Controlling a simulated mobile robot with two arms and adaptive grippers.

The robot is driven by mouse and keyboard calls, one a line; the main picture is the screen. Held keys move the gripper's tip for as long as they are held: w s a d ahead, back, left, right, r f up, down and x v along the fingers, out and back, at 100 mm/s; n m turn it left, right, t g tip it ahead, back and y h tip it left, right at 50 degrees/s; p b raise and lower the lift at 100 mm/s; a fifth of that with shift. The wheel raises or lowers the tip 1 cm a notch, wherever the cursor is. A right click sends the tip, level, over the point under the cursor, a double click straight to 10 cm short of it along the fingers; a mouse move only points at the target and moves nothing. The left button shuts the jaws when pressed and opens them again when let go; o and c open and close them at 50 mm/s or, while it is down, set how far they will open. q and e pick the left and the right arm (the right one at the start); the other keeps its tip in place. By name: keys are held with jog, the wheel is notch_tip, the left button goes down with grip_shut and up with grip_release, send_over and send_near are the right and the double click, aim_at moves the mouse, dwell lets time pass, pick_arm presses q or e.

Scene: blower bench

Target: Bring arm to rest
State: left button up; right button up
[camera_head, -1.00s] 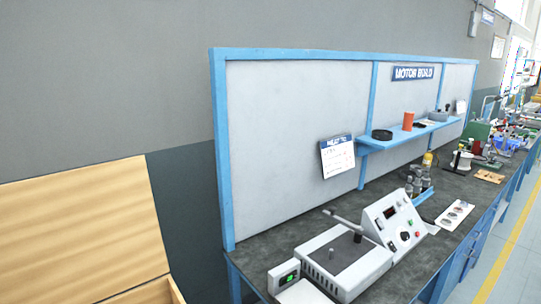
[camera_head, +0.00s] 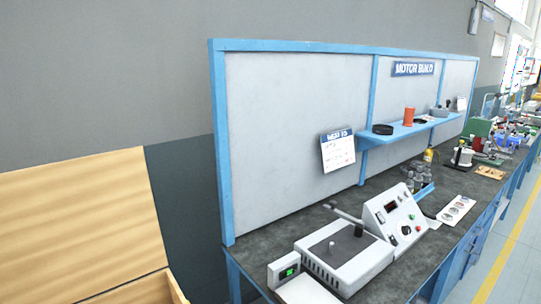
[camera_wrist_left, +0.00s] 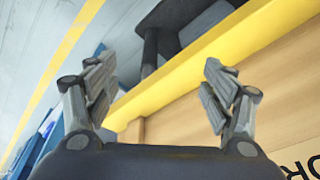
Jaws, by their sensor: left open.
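My left gripper (camera_wrist_left: 160,95) shows in the left wrist view with its two fingers spread wide apart and nothing between them. Beyond the fingers are a yellow edge (camera_wrist_left: 205,58) and a wooden panel (camera_wrist_left: 245,90) with dark lettering at the lower right. A dark post and base show behind the yellow edge. Neither arm nor gripper is in the head view, and my right gripper is not in either view.
A shelf (camera_head: 400,133) holds an orange cup (camera_head: 409,116). An open wooden crate (camera_head: 85,220) stands left. A floor aisle (camera_head: 510,270) runs right.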

pick_arm(q)
jog(key=s+f+b, duration=0.2)
jog(key=s+f, duration=0.2)
jog(key=f, duration=1)
jog(key=s+a+f+g+b, duration=0.1)
jog(key=s+a+f+b, duration=0.2)
jog(key=s+f, duration=1.2)
notch_tip(320, 180, down, 4)
jog(key=shift+s+a+f+g+b, duration=0.1)
jog(key=shift+s+a+g+b, duration=0.1)
jog(key=shift+s+g+b, duration=0.35)
jog(key=shift+w, duration=0.15)
